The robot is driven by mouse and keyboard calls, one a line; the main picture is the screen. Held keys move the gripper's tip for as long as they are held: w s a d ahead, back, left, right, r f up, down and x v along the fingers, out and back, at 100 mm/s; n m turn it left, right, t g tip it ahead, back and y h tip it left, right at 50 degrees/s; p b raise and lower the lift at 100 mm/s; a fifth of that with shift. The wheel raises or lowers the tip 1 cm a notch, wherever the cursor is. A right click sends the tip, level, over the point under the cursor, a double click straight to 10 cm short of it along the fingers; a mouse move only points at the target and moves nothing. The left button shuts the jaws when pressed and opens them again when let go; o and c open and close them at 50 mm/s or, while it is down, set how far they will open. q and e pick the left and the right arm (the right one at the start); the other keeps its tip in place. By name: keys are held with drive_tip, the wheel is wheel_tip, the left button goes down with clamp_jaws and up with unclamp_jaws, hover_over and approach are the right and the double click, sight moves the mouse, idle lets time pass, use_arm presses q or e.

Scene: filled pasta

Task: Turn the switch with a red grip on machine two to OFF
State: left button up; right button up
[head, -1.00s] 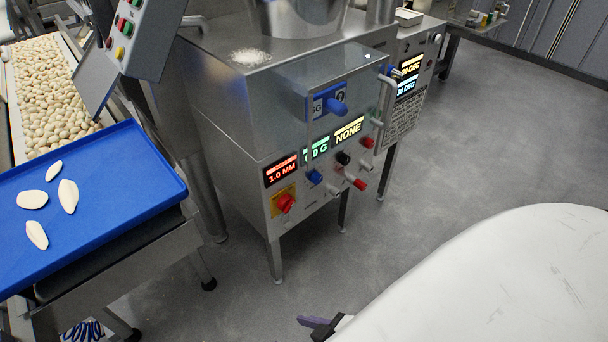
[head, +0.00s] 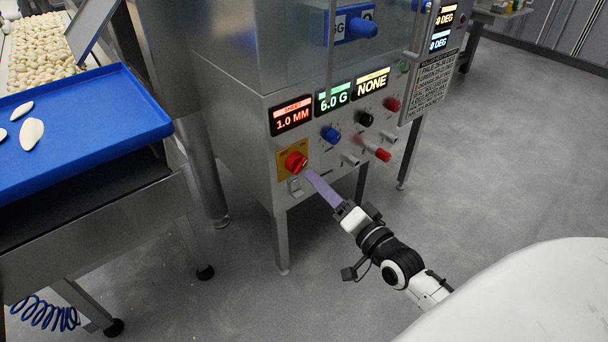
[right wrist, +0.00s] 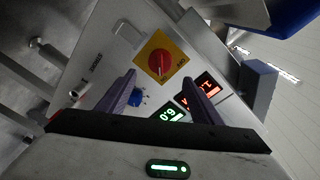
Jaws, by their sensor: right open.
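A red rotary grip (head: 295,162) sits on a yellow plate (head: 284,172) at the lower left of a steel machine's front panel (head: 265,125). I see no readable machine number. My right gripper (head: 311,178) has purple fingers reaching up to the panel just right of and below the grip. In the wrist view, the fingers (right wrist: 160,82) are apart with nothing between them. My left gripper is out of view.
Blue (head: 330,133), black (head: 364,118) and red (head: 391,104) knobs and a red-tipped lever (head: 380,154) are right of the grip, below lit displays (head: 334,97). A blue tray (head: 90,130) with dough pieces stands left.

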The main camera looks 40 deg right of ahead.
sight(302, 166)
drive_tip(key=w+b, duration=0.2)
drive_tip(key=w, duration=0.6)
drive_tip(key=shift+w+d, duration=0.1)
drive_tip(key=shift+w, duration=0.1)
drive_tip(key=c, duration=1.1)
